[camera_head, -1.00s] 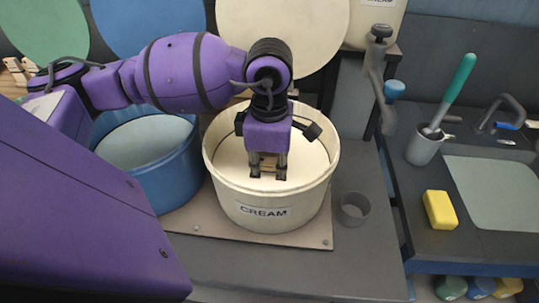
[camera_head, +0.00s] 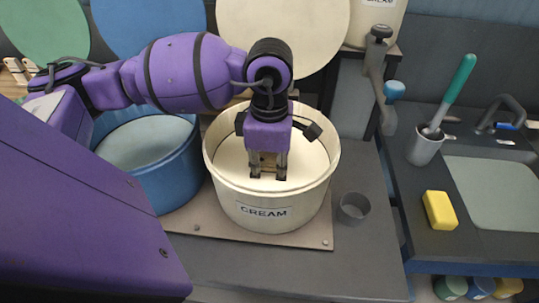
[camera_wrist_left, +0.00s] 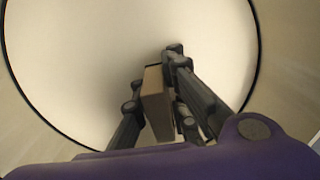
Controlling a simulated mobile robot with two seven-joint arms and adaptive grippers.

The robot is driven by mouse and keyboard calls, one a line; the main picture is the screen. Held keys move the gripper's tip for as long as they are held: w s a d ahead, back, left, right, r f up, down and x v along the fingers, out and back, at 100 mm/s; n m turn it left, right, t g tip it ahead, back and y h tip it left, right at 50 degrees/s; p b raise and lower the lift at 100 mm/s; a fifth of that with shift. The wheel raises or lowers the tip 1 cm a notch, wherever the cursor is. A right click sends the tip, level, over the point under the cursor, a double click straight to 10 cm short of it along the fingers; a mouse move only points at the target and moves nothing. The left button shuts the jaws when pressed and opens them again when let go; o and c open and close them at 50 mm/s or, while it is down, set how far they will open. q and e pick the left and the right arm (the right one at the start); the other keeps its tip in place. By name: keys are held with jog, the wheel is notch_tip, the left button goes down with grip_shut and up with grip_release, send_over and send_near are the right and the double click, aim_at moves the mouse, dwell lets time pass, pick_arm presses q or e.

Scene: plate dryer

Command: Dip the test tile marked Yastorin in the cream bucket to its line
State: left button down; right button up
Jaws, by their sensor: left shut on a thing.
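The cream bucket (camera_head: 268,211), labelled CREAM, stands on a flat board and holds pale cream liquid. My left gripper (camera_head: 268,177) points down inside the bucket's mouth, above or at the liquid. It is shut on a small brown tile (camera_wrist_left: 156,103), seen between the fingers in the left wrist view. In the head view the tile is mostly hidden by the fingers. Its name and line cannot be read, and I cannot tell whether its lower end touches the liquid. My right gripper is not in view.
A blue bucket (camera_head: 168,172) with pale liquid stands left of the cream one. A small grey cup (camera_head: 353,208) stands to its right. A sink (camera_head: 490,195), a yellow sponge (camera_head: 439,210) and a brush in a cup (camera_head: 425,147) are at the right. Round lids lean behind.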

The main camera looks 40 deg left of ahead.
pick_arm(q)
jog(key=shift+r+p, duration=0.6)
jog(key=shift+r, duration=0.95)
jog(key=shift+r+p, duration=0.45)
jog(key=shift+r, duration=0.55)
jog(key=shift+r+p, duration=0.45)
jog(key=shift+r, duration=0.55)
jog(key=shift+r+p, duration=0.6)
jog(key=shift+r, duration=0.9)
jog(key=shift+r+p, duration=0.8)
jog(key=shift+r, duration=1.25)
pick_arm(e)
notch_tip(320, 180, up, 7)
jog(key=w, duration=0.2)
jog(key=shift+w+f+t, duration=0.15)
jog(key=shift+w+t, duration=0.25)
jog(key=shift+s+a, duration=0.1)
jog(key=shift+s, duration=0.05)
